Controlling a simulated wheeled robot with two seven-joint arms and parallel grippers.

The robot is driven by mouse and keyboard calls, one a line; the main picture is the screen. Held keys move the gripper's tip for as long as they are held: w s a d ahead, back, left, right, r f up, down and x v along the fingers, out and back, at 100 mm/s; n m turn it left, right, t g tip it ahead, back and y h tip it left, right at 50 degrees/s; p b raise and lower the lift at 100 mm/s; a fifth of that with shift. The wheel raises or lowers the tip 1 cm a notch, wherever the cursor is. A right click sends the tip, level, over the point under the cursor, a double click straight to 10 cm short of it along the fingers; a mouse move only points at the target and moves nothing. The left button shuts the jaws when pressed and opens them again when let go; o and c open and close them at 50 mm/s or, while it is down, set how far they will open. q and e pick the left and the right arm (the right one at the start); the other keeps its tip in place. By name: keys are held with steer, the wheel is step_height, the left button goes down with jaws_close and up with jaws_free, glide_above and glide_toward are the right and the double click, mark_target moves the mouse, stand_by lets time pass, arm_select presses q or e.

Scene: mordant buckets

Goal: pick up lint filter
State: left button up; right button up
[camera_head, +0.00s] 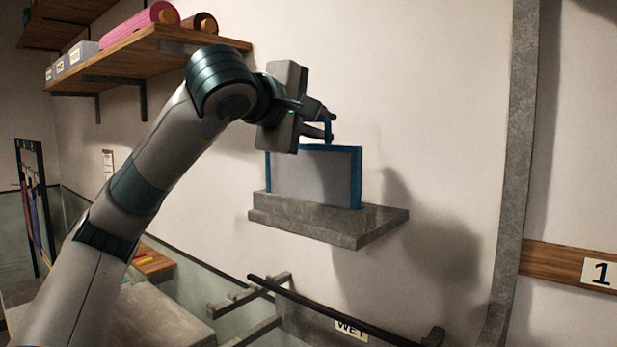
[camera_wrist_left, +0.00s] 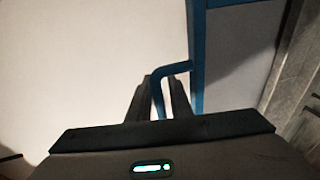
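The lint filter (camera_head: 316,177) is a grey panel in a blue frame, standing upright on a grey ledge (camera_head: 328,222) on the wall. A bent blue handle (camera_head: 328,129) rises from its top edge. My left gripper (camera_head: 329,123) is at this handle, just above the frame. In the left wrist view the handle (camera_wrist_left: 158,92) lies between the two close-set fingers (camera_wrist_left: 159,88), which look shut on it. The filter's blue frame (camera_wrist_left: 197,60) shows just to the right. The filter's lower edge appears to be on the ledge. My right gripper is not in view.
A wooden shelf (camera_head: 140,52) with a pink roll (camera_head: 140,24) and small bins is at the upper left, behind my left arm. A dark rail (camera_head: 310,305) runs below the ledge. A grey post (camera_head: 516,150) stands to the right. The wall around the filter is clear.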

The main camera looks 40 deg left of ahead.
arm_select(q)
jaws_close()
stand_by(1.4)
